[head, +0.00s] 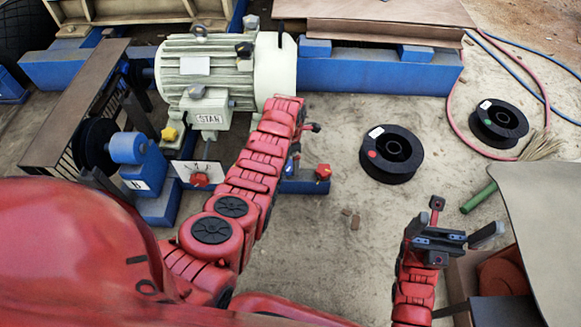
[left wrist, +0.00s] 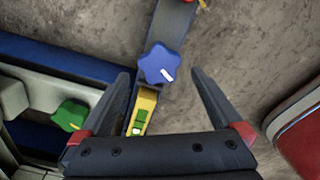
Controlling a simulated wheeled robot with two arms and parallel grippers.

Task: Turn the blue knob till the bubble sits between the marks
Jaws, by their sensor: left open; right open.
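The blue star-shaped knob (left wrist: 163,66) with a white pointer stripe shows in the left wrist view, between and just past the fingertips of my left gripper (left wrist: 160,73). The gripper is open, with a gap visible on both sides of the knob. A yellow level (left wrist: 146,104) with a green vial (left wrist: 140,119) lies just below the knob, partly hidden by the gripper body. The bubble and marks are too small to tell apart. In the head view my left arm largely hides this spot.
A green knob (left wrist: 69,115) is left of the level. A red knob (head: 323,172) stands on the blue base right of my left arm. A pale motor (head: 225,68) is behind, and black spools (head: 391,153) lie on the ground to the right.

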